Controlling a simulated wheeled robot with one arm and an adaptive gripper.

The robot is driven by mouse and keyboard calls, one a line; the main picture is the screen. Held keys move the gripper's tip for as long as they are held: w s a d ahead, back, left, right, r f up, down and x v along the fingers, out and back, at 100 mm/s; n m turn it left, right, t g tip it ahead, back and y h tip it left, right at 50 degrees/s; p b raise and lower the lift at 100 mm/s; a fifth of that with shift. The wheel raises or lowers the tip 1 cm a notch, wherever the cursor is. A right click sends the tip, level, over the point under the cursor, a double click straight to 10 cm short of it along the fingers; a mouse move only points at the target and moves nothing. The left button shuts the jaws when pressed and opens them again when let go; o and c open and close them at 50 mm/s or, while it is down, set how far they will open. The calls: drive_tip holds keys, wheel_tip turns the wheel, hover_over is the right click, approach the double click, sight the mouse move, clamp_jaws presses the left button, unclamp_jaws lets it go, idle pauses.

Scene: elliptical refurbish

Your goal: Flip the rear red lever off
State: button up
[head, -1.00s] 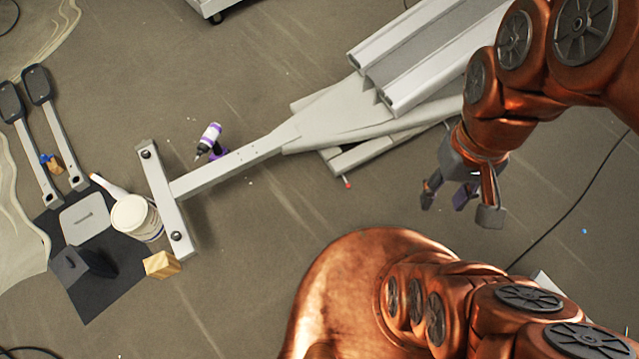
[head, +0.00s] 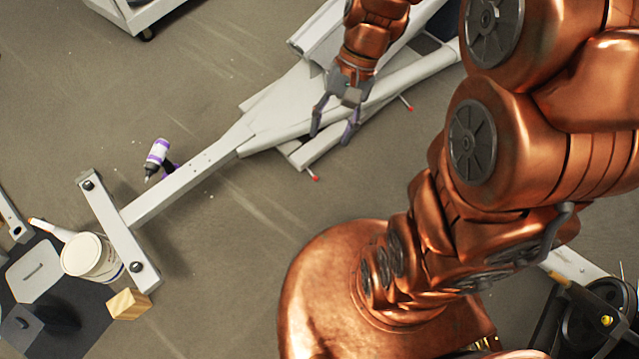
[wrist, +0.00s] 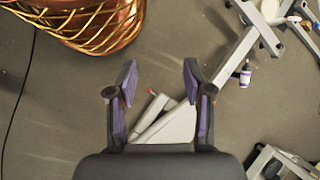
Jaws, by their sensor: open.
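Two thin red-tipped levers stick out from the near edge of the grey elliptical frame (head: 190,173). One red lever (head: 315,178) is below my gripper in the head view; the other red lever (head: 408,106) is farther right. I cannot tell which is the rear one. My gripper (head: 331,136) is open and empty above the frame, between the two levers in the picture. In the wrist view, a red lever tip (wrist: 150,91) shows in the gap between the open fingers (wrist: 160,75), beyond them and apart. The lever's base is partly hidden.
A white bucket (head: 88,257) and a wooden block (head: 128,303) are near the crossbar at lower left. A grey cart (head: 130,12) stands at upper left. Open floor lies right of the near lever.

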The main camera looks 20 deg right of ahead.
drive_tip(key=w+d+f+m+t+y+b, duration=0.1)
drive_tip(key=w+f+m+y+b, duration=0.15)
drive_tip(key=w+f+b, duration=0.6)
drive_tip(key=w+d+f+m+y+b, duration=0.1)
drive_tip(key=w+f+m+y+b, duration=0.2)
drive_tip(key=f, duration=1.1)
drive_tip(key=w+d+f+m+t+y+b, duration=0.1)
drive_tip(key=w+f+m+b, duration=0.25)
drive_tip(key=w+f, duration=0.55)
drive_tip(key=w+d+f+m+t+b, duration=0.1)
drive_tip(key=f+b, duration=0.4)
drive_tip(key=f, duration=0.9)
drive_tip(key=w+d+f+m+t+b, duration=0.2)
drive_tip(key=d+f+m+t+b, duration=0.2)
drive_tip(key=f, duration=1.1)
drive_tip(key=w+d+f+m+t+y+b, duration=0.1)
drive_tip(key=d+f+m+b, duration=0.3)
drive_tip(key=f, duration=1.1)
drive_tip(key=shift+w+d+f+m+t+b, duration=0.3)
drive_tip(key=shift+m+t+b, duration=0.35)
drive_tip(key=shift+b, duration=1.05)
drive_tip(key=shift+w+a+f, duration=0.15)
drive_tip(key=shift+a+f, duration=0.15)
drive_tip(key=shift+a, duration=0.1)
drive_tip(key=shift+t, duration=0.25)
drive_tip(key=shift+b+x, duration=1.5)
drive_tip(key=shift+x, duration=1.85)
drive_tip(key=shift+r, duration=0.1)
drive_tip(key=shift+c, duration=0.3)
clamp_jaws()
